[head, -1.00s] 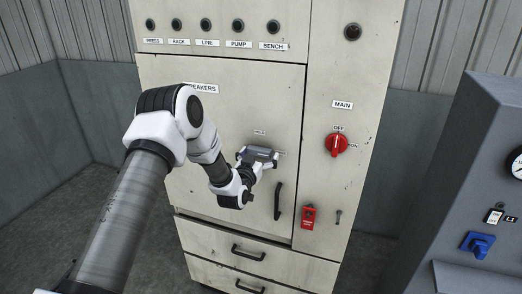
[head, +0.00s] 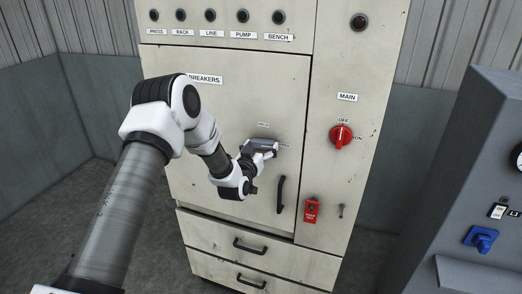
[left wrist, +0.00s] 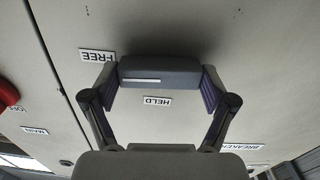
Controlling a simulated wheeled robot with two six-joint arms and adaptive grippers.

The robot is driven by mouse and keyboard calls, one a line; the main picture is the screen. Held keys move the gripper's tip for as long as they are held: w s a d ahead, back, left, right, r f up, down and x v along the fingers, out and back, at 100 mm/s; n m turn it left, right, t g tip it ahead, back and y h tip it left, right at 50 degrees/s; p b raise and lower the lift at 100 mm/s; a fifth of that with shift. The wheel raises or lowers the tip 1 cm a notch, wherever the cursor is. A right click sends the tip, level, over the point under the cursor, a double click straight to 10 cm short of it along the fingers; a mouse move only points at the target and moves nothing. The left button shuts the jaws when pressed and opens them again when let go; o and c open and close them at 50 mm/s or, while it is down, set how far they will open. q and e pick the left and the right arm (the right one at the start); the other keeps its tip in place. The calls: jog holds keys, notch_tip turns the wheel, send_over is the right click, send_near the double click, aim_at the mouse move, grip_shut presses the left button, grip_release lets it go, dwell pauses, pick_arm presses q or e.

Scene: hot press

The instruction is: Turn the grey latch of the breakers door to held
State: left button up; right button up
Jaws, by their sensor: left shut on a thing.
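The grey latch (head: 261,143) is a dark grey bar on the breakers door (head: 235,105), lying roughly level in the head view. In the left wrist view, the latch (left wrist: 160,71) carries a white line on its half toward the FREE label (left wrist: 97,55). The HELD label (left wrist: 157,101) sits beside the bar's middle in that view, and above the latch in the head view. My left gripper (head: 262,149) is at the latch. Its two fingers (left wrist: 160,85) press on the bar's two ends. My right gripper is not in view.
A black door handle (head: 281,194) stands just below right of the latch. The red main switch (head: 341,136) and a red tag (head: 312,210) are on the right panel. Drawers (head: 250,247) lie below. A grey console (head: 470,170) stands at the right.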

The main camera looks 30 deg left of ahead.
pick_arm(q)
jog(key=n+b, duration=0.7)
jog(key=b, duration=0.2)
jog(key=n+b, duration=0.6)
jog(key=b, duration=0.3)
jog(key=shift+a+n, duration=0.2)
jog(key=shift+n, duration=0.2)
jog(key=shift+r+n+b, duration=0.15)
jog(key=shift+n+b, duration=0.85)
jog(key=shift+b, duration=0.1)
jog(key=shift+r+n+b, duration=0.2)
jog(key=shift+n+b, duration=0.3)
jog(key=shift+n, duration=0.1)
jog(key=shift+a, duration=0.1)
jog(key=o, duration=1)
jog(key=shift+f, duration=0.1)
jog(key=v, duration=1.2)
